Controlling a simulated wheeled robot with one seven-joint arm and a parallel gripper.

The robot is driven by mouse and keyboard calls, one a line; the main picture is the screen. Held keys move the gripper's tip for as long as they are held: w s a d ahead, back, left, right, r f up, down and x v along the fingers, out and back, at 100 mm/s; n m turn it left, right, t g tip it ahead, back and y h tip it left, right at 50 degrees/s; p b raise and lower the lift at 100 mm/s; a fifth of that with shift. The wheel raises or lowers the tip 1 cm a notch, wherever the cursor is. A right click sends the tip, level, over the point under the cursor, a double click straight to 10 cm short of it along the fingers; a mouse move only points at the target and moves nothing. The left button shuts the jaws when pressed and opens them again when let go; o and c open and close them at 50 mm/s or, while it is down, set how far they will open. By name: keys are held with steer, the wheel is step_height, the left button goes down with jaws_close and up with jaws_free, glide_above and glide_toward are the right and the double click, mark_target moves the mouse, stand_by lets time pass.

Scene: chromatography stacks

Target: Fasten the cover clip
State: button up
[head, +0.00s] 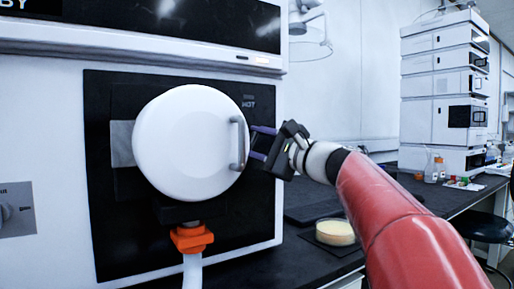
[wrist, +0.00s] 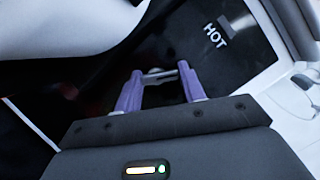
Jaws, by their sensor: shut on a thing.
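The round white cover (head: 182,142) sits on the black front panel of the white instrument, with a grey handle (head: 239,145) near its right edge. My gripper (head: 258,143) is at the right of the cover, beside the handle. In the wrist view its two purple fingers (wrist: 160,71) are shut on a small metal bar, which looks like the cover clip (wrist: 158,75). The cover's edge fills the upper left there. The clip is not distinguishable in the head view, and I cannot tell whether it is latched.
A "HOT" label (wrist: 216,36) is on the dark panel near my fingers. An orange fitting (head: 191,238) with a white tube hangs below the cover. A round yellowish dish (head: 335,232) sits on the dark bench. A stacked instrument (head: 440,90) stands at the back right.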

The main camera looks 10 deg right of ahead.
steer(key=n+g, duration=0.2)
steer(key=n, duration=0.3)
steer(key=shift+a+r+n, duration=0.1)
steer(key=shift+n, duration=0.2)
steer(key=shift+n+h, duration=0.3)
steer(key=o, duration=1)
steer(key=v, duration=0.7)
steer(key=shift+s+d+r, duration=0.15)
steer(key=shift+s+d, duration=0.1)
steer(key=shift+s, duration=0.05)
steer(key=shift+g, duration=0.3)
